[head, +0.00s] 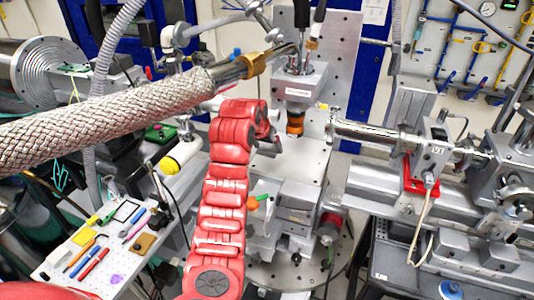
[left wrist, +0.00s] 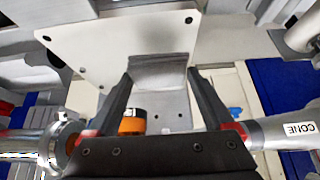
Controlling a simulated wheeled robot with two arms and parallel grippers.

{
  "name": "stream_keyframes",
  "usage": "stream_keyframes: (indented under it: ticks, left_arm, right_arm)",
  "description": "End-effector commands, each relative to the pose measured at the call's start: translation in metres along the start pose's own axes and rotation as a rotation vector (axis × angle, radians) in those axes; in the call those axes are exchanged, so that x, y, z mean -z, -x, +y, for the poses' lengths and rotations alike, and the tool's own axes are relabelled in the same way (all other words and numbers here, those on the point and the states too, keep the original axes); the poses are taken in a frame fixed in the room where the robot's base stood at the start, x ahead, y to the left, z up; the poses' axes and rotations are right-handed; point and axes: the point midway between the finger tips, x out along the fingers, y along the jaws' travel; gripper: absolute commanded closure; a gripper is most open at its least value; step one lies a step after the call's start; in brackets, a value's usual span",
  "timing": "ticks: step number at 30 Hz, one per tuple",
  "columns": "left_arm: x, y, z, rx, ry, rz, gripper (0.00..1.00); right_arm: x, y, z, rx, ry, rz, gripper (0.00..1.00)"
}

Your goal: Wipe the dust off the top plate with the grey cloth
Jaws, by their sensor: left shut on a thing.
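The pale top plate (head: 307,160) lies near the middle of the head view, below the orange-ringed cylinder. In the left wrist view the plate (left wrist: 100,42) fills the upper left, with dark holes near its corners. My left gripper (head: 274,147) is at the plate's left side in the head view. In the left wrist view its dark fingers are spread around a grey folded piece, the grey cloth (left wrist: 158,74), and hold it over or against the plate. I cannot tell whether it touches. The cloth is not clear in the head view. I see no distinct dust. My right gripper is out of view.
The orange-ringed cylinder (head: 295,122) hangs close above the plate's far part. A metal tube (head: 375,136) ends near the plate's right side. A braided hose (head: 120,112) crosses at left. A tool tray (head: 100,250) stands at lower left.

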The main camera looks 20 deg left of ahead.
Motion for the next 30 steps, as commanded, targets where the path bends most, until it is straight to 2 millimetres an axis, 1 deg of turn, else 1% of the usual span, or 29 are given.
stream_keyframes:
  ticks: [3, 9, 30]
  left_arm:
    - [0.005, 0.009, 0.0, 0.0, 0.0, -0.001, 0.59]
    - [0.01, 0.02, 0.001, 0.0, 0.0, -0.002, 0.59]
    - [0.01, 0.021, 0.001, 0.0, 0.0, -0.002, 0.59]
  right_arm:
    - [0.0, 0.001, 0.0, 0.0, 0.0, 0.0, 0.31]
    - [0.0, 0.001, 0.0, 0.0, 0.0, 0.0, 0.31]
    - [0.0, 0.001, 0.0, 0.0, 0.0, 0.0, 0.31]
